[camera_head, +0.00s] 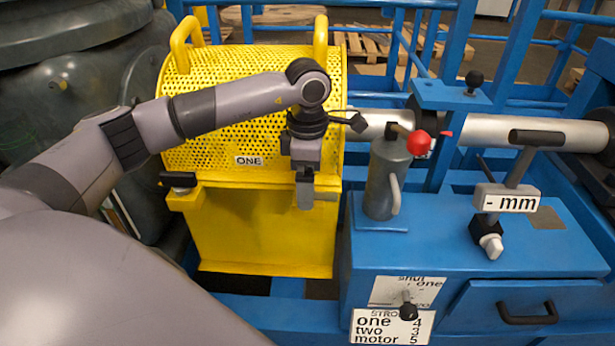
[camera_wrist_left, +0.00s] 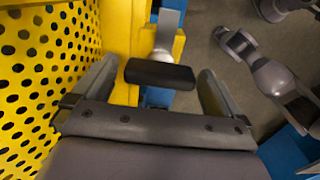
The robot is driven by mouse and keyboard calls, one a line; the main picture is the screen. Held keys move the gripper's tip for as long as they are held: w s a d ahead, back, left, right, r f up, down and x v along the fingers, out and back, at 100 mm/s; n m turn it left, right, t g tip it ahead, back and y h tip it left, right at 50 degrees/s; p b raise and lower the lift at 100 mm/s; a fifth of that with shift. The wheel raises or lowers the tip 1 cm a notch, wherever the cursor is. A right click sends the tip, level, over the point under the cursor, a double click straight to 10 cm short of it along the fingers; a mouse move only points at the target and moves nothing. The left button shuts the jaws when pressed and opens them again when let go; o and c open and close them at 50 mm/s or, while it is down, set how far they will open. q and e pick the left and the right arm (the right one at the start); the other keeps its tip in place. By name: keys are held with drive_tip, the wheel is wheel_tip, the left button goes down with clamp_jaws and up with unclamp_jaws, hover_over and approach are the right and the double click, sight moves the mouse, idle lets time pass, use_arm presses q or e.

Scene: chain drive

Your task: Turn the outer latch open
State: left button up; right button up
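The yellow perforated guard (camera_head: 235,228) marked ONE stands on the left of the blue machine. A latch with a black handle (camera_head: 180,180) sits on a yellow block at its left front edge. My left gripper (camera_head: 305,195) is at the guard's right front edge, pointing down; it hides most of the latch there. In the left wrist view, that latch's black handle (camera_wrist_left: 160,75) lies crosswise between the open fingers of my left gripper (camera_wrist_left: 155,95), with small gaps at both ends. Its metal stem (camera_wrist_left: 168,32) shows beyond it. My right gripper is not seen.
A grey cylinder (camera_head: 383,180) with a red-knobbed lever (camera_head: 419,143) stands just right of the gripper. A handle with a mm label (camera_head: 507,199) and a small knob (camera_head: 407,312) are further right. The yellow front panel below the gripper is clear.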

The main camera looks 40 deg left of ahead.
use_arm(q)
drive_tip(key=shift+r, duration=3.6)
